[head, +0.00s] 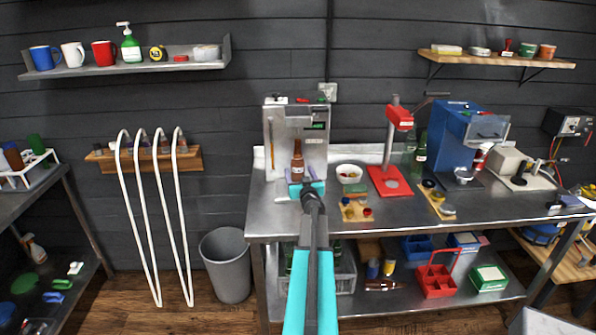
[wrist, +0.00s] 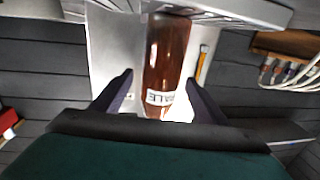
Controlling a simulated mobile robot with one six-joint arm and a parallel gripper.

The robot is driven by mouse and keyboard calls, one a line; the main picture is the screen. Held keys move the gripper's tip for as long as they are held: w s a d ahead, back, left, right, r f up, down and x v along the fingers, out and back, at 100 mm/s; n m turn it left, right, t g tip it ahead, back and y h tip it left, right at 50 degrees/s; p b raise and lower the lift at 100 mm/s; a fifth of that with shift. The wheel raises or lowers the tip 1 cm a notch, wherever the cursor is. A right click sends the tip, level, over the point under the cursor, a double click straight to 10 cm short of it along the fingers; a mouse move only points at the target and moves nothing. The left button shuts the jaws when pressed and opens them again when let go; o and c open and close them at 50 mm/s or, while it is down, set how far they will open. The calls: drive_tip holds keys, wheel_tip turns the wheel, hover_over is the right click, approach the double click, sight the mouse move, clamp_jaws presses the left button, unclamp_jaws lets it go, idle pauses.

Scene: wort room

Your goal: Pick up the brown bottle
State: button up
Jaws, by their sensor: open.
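The brown bottle (head: 297,163) stands upright in front of a grey metal machine at the back of the steel bench. My gripper (head: 304,180) reaches toward it from the front, and its fingers are partly hidden in the head view. In the wrist view the brown bottle (wrist: 168,50), with a white label reading "ALE", appears between the two dark fingers of my open gripper (wrist: 160,77). There is a visible gap on each side, and neither finger appears to touch it.
The grey machine (head: 315,130) stands close behind the bottle. To the right on the steel bench (head: 320,222) are a white bowl (head: 349,173), a red press (head: 385,180) and a blue machine (head: 455,135). A grey bin (head: 226,265) stands left of the bench.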

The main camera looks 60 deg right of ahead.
drive_tip(key=shift+p+x, duration=0.3)
drive_tip(key=shift+x, duration=0.95)
drive_tip(key=c, duration=1.6)
